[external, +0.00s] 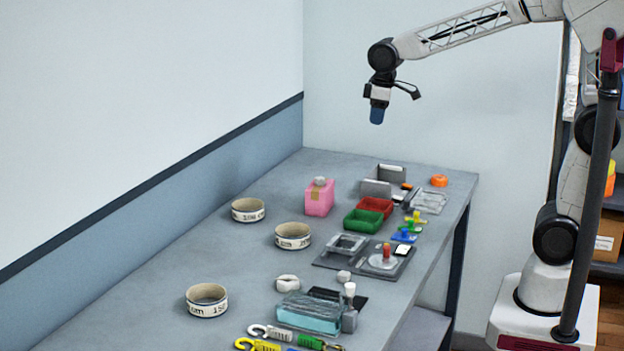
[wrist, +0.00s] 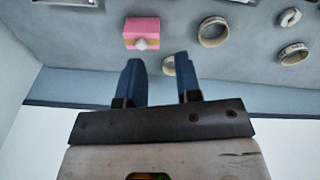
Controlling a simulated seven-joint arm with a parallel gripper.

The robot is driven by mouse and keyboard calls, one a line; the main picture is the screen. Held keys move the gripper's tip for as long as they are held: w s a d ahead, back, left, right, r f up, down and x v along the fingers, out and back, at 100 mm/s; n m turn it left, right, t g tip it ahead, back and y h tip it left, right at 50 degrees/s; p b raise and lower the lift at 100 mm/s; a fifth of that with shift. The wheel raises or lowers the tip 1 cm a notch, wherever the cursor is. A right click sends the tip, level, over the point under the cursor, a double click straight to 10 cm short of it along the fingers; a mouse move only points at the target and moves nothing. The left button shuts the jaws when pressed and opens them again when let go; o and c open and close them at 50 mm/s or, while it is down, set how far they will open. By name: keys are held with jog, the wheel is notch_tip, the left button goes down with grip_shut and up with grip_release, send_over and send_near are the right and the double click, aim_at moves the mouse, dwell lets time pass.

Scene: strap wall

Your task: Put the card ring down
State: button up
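Three cream rings with dark printing round their sides lie flat on the grey table: one nearest the wall (external: 248,215), one in the middle (external: 293,242) and one nearer the front (external: 207,308). I cannot tell which is called the card ring. In the wrist view the wall-side ring (wrist: 168,66) shows in the gap between my fingers, but far below them. The middle ring (wrist: 212,42) and the front ring (wrist: 293,60) show to the right. My gripper (external: 377,116) hangs high above the table's far end. Its blue fingers (wrist: 160,76) are apart, with nothing held between them.
A pink box (external: 319,199) stands near the rings. Red (external: 374,205) and green (external: 362,222) trays, a grey board and small parts fill the right side. A clear teal box (external: 310,313) and coloured clips lie in front. The table between the rings and the wall is clear.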

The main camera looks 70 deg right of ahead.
jog(key=s+d+f+m, duration=0.1)
jog(key=s+f, duration=0.2)
jog(key=s, duration=1)
jog(key=s+d+f+m+t, duration=0.1)
jog(key=s+f+m, duration=0.1)
jog(key=s, duration=1.2)
jog(key=shift+s+f+m, duration=0.2)
jog(key=shift+f+m, duration=0.1)
jog(key=shift+f, duration=0.1)
jog(key=shift+o, duration=0.4)
